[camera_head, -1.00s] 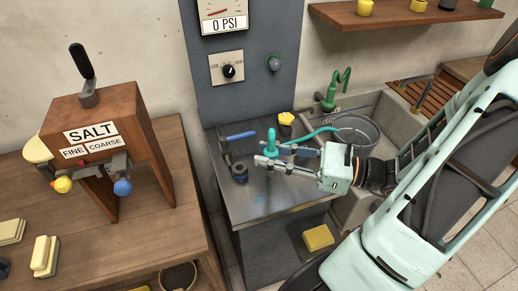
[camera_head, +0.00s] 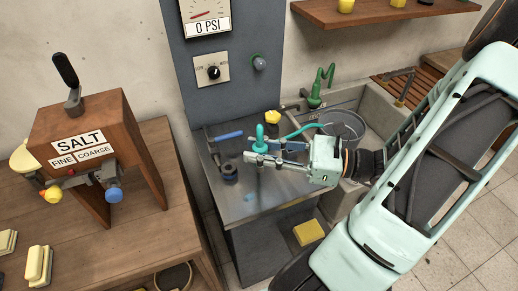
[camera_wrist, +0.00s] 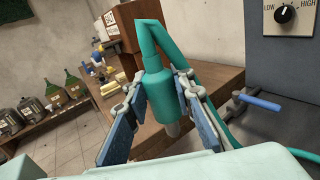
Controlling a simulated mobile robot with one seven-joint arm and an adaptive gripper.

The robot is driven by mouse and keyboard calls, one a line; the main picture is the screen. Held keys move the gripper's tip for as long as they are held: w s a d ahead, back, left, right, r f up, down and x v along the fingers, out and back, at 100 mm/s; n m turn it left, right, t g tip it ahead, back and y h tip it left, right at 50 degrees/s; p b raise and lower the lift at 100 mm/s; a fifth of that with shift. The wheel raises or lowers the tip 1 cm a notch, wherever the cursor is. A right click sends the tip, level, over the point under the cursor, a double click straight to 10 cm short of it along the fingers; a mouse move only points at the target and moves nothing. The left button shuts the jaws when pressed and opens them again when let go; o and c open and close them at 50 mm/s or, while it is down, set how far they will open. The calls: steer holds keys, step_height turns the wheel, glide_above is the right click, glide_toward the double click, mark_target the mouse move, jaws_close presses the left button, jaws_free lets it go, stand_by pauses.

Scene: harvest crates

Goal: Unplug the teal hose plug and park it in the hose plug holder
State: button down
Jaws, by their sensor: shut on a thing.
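The teal hose plug (camera_head: 260,140) is upright in my gripper (camera_head: 254,160), over the metal bench top. In the wrist view the plug (camera_wrist: 157,88) stands between the two blue-padded fingers (camera_wrist: 160,95), with a grey metal tip below it. The teal hose (camera_head: 303,131) loops from the plug's top and runs right toward the sink. A dark round fitting (camera_head: 229,171) with a hole sits on the bench left of my gripper; it looks like the hose plug holder. The plug is to its right, apart from it.
The sink (camera_head: 372,105) with a grey bucket (camera_head: 343,127) is right. A wooden salt stand (camera_head: 85,125) is on the left table. The gauge (camera_head: 207,18) reads 0 PSI.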

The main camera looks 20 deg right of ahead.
mark_target(259, 139)
steer(key=shift+r+p, duration=1.8)
steer(key=shift+r, duration=0.1)
